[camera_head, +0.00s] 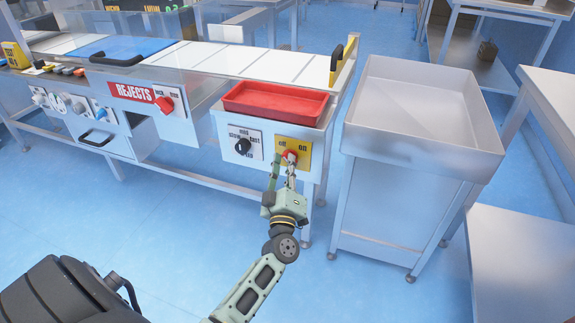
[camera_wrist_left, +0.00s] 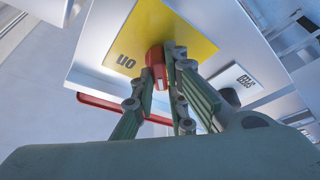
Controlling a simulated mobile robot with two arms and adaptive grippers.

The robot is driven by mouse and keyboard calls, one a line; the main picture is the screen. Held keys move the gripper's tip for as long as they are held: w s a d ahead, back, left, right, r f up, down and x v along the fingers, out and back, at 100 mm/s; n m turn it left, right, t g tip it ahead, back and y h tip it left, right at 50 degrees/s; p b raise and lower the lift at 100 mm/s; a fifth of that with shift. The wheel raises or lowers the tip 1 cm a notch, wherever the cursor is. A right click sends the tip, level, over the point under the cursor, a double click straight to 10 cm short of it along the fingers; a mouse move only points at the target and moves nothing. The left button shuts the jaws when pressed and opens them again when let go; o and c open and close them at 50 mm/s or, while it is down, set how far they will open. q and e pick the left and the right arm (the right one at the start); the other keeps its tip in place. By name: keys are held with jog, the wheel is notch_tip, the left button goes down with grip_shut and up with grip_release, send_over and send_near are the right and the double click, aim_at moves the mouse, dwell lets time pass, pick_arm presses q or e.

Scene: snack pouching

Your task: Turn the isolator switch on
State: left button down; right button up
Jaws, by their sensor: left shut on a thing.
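The isolator switch is a red knob (camera_wrist_left: 156,62) on a yellow plate (camera_head: 302,145) marked "off" and "on", on the front of a grey box below a red tray. My left gripper (camera_head: 287,165) reaches up to it from below. In the left wrist view, its fingers (camera_wrist_left: 168,70) are shut on the red knob, which is partly hidden by them. The word "on" shows on the plate in both views. My right gripper is not in view.
A black selector knob (camera_head: 243,146) on a white plate is just left of the yellow plate. The red tray (camera_head: 275,101) sits above. A deep metal bin (camera_head: 400,150) stands to the right. A red knob (camera_head: 165,104) beside the "REJECTS" sign is farther left. Open floor lies in front.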

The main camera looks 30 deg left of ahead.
pick_arm(q)
jog(key=shift+m, duration=0.3)
jog(key=shift+s+a+m+t+h+p, duration=0.1)
jog(key=shift+m+t+h+p, duration=0.3)
jog(key=shift+m+h+p, duration=2.35)
jog(key=shift+w+a+m+t+h+b, duration=0.1)
jog(key=shift+m+t+h+b, duration=0.55)
jog(key=shift+m, duration=4.8)
jog(key=shift+s+m+t+h+p, duration=0.15)
jog(key=shift+m+h+p, duration=0.65)
jog(key=shift+m+h, duration=2.35)
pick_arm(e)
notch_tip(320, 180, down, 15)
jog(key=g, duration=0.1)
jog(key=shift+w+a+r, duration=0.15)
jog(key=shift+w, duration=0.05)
pick_arm(q)
jog(key=shift+f+m+y, duration=0.1)
jog(key=shift+m+y, duration=0.85)
jog(key=c, duration=1.8)
grip_release()
jog(key=shift+o, duration=0.2)
